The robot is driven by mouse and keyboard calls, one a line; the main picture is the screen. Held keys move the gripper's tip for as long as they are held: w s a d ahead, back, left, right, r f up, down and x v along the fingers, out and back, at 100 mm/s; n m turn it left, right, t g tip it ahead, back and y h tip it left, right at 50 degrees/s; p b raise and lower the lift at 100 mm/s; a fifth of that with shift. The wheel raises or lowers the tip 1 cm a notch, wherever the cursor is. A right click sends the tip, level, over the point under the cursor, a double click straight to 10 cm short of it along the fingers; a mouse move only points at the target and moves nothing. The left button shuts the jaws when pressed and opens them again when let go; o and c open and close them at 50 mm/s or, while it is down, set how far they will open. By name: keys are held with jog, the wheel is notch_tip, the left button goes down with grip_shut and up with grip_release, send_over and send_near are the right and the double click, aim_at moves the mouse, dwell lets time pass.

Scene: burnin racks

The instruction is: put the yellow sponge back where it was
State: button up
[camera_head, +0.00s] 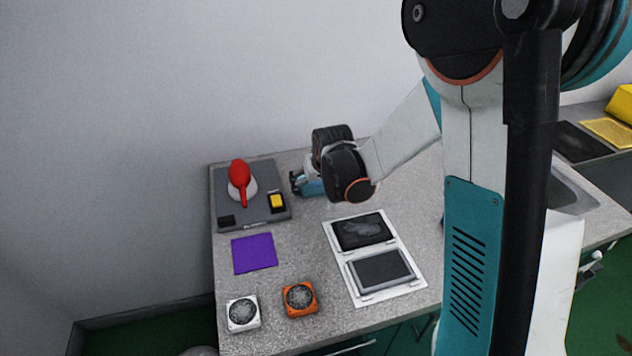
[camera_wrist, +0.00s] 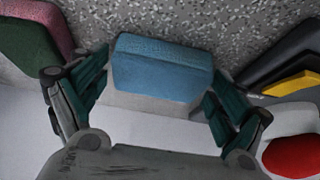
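I cannot make out a yellow sponge for certain. A yellow block (camera_head: 622,103) and a flat yellow piece (camera_head: 608,131) show at the far right edge in the head view. My gripper (camera_wrist: 160,76) is at the back of the counter, just right of the grey device, and it also shows in the head view (camera_head: 298,184). Its fingers are spread apart. A blue sponge-like block (camera_wrist: 162,65) lies between and beyond the fingertips in the wrist view. I cannot tell whether the fingers touch it.
A grey device (camera_head: 228,188) with a red-topped part (camera_head: 239,173) and a yellow button (camera_head: 277,201) stands left. Nearby are a purple square (camera_head: 254,253), white fan (camera_head: 243,313), orange fan (camera_head: 300,298) and white panel tray (camera_head: 339,257). Pink (camera_wrist: 45,22) and green (camera_wrist: 25,50) blocks show in the wrist view.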

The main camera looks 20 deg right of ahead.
jog(key=shift+r, duration=0.1)
dwell(0.3)
jog(key=shift+r, duration=0.25)
jog(key=s+f+p+v, duration=0.1)
jog(key=s+p+v, duration=0.1)
jog(key=v, duration=1)
jog(key=s+f+p+v, duration=0.2)
jog(key=s+v, duration=0.1)
jog(key=v, duration=0.9)
jog(key=s+r+t, duration=0.1)
jog(key=s+r, duration=0.1)
jog(key=s, duration=1)
jog(key=shift+d, duration=0.15)
jog(key=shift+r, duration=0.1)
